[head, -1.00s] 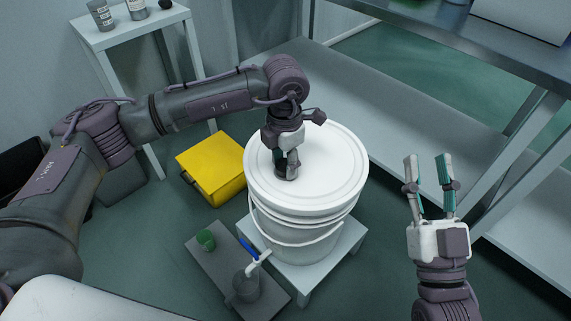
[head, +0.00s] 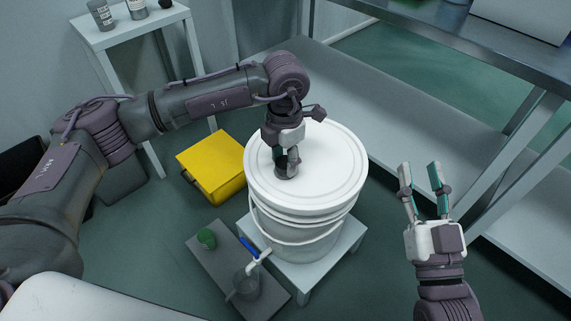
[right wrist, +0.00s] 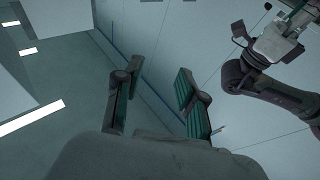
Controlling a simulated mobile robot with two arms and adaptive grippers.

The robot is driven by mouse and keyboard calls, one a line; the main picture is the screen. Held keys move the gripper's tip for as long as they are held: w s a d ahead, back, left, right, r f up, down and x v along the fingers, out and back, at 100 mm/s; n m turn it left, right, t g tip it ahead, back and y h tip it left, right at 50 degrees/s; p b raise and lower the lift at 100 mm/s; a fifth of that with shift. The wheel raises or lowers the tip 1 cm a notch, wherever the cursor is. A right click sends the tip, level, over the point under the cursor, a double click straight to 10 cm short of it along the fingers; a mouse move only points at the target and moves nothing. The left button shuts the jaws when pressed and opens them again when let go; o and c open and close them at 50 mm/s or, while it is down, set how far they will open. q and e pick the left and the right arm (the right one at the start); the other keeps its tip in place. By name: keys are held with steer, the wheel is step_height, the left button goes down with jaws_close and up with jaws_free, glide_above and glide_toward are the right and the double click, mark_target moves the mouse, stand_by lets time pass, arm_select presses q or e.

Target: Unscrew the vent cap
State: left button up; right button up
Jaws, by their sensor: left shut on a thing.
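A dark vent cap (head: 286,172) sits on the white lid (head: 325,178) of a large white bucket (head: 300,238). My left gripper (head: 287,160) comes down on the cap from above and is shut on it; its fingers hide part of the cap. My right gripper (head: 420,177) is open and empty, to the right of the bucket and apart from it. In the right wrist view its two green-padded fingers (right wrist: 158,100) stand wide apart with nothing between them.
The bucket stands on a low white stand (head: 340,248). A yellow box (head: 215,165) is left; metal shelving (head: 420,125) is right.

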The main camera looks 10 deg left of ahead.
mark_target(285, 162)
arm_select(q)
steer(key=shift+r, duration=0.35)
arm_select(e)
steer(key=shift+w+f+g, duration=0.2)
steer(key=shift+f+g, duration=0.4)
steer(key=shift+f, duration=0.3)
arm_select(q)
steer(key=shift+r, duration=0.1)
arm_select(e)
steer(key=shift+f, duration=0.2)
arm_select(q)
steer(key=shift+r+p, duration=0.2)
steer(key=shift+p, duration=0.15)
arm_select(e)
steer(key=shift+w+d+f+g+h, duration=0.1)
steer(key=shift+f+g+h, duration=0.2)
steer(key=shift+f+g, duration=0.2)
